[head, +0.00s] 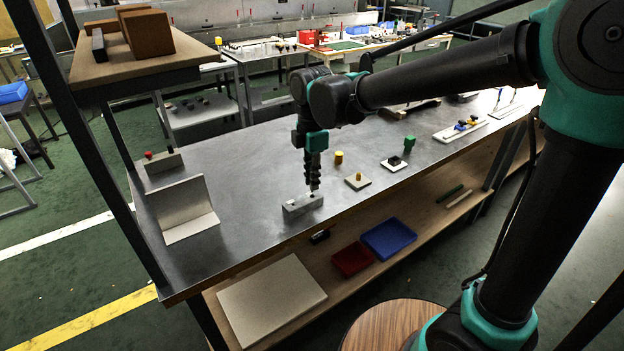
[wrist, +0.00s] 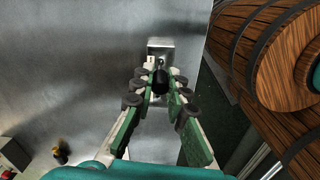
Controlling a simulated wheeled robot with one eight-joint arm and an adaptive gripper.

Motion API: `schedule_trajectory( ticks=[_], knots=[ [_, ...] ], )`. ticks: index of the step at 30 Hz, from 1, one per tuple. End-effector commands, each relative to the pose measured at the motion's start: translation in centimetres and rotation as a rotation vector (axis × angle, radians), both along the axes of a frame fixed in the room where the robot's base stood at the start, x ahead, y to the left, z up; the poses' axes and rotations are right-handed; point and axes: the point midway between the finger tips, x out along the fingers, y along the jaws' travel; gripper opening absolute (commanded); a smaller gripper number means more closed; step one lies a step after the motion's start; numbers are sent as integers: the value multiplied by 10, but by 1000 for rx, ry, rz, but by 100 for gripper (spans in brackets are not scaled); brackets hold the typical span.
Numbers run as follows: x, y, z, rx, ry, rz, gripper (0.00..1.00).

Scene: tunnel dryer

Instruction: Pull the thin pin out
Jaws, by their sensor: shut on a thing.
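A small grey block (head: 303,204) stands on the metal bench near its front edge, and its top also shows in the wrist view (wrist: 160,45). My gripper (head: 314,186) points down over the right end of the block. In the wrist view my gripper (wrist: 160,84) has its fingers closed around a dark, round-ended pin (wrist: 160,82). The fingers hide most of the pin. I cannot tell how deep its lower end sits in the block. A small dark spot shows on the left part of the block's top.
A bent light plate (head: 184,210) stands left of the block. A yellow cylinder (head: 339,157), a pale plate with a yellow peg (head: 357,181) and a white plate with a black piece (head: 394,164) lie to the right. A lower shelf holds red (head: 352,259) and blue (head: 388,238) trays.

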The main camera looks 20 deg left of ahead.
Motion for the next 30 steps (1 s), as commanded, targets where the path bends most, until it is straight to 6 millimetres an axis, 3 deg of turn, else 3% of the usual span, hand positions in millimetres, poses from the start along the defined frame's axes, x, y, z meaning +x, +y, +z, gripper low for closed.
schedule_trajectory(
  ticks=[5,21,30],
  knots=[
    [0,0,2,0,0,0,0],
    [0,0,38,0,0,0,0],
    [0,0,41,0,0,0,0]
  ],
)
